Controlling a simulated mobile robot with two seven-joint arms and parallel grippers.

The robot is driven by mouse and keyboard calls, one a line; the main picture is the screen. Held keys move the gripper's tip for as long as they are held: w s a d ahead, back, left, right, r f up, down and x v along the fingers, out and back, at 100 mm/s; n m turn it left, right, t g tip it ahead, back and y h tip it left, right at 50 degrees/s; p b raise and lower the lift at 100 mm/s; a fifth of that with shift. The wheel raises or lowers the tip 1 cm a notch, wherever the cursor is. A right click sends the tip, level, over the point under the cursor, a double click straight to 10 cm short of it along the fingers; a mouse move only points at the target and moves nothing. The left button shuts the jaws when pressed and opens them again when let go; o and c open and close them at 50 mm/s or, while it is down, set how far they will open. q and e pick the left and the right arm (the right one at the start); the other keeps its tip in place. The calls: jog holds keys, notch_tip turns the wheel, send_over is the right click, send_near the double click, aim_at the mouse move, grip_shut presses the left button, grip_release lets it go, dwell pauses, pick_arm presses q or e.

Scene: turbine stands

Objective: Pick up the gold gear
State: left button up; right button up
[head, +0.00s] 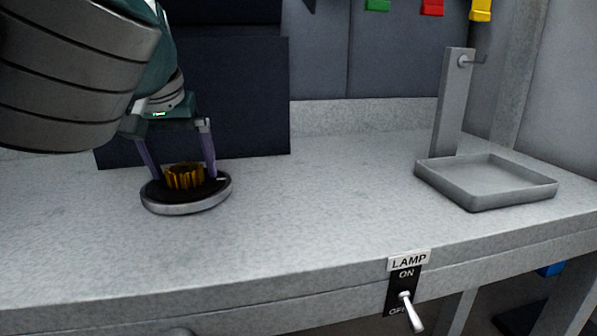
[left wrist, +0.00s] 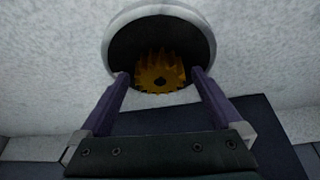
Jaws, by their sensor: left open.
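The gold gear (head: 184,177) sits in a round black dish with a silver rim (head: 187,208) on the grey bench, at the left in the head view. In the left wrist view the gear (left wrist: 159,73) shows its toothed face and dark centre hole, inside the dish (left wrist: 122,38). My left gripper (head: 183,178) is open, with its purple fingers pointing down at the dish. One finger is on each side of the gear. In the left wrist view the fingertips (left wrist: 160,74) flank the gear with gaps beside it. My right gripper is not seen.
A grey square tray with an upright post and peg (head: 453,105) stands at the right. A dark panel (head: 240,110) rises behind the dish. A lamp switch (head: 408,305) is on the bench's front edge. The bench middle is clear.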

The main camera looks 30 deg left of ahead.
pick_arm(q)
jog(key=shift+c, duration=0.2)
grip_shut()
dwell(0.6)
jog(key=shift+r, duration=0.1)
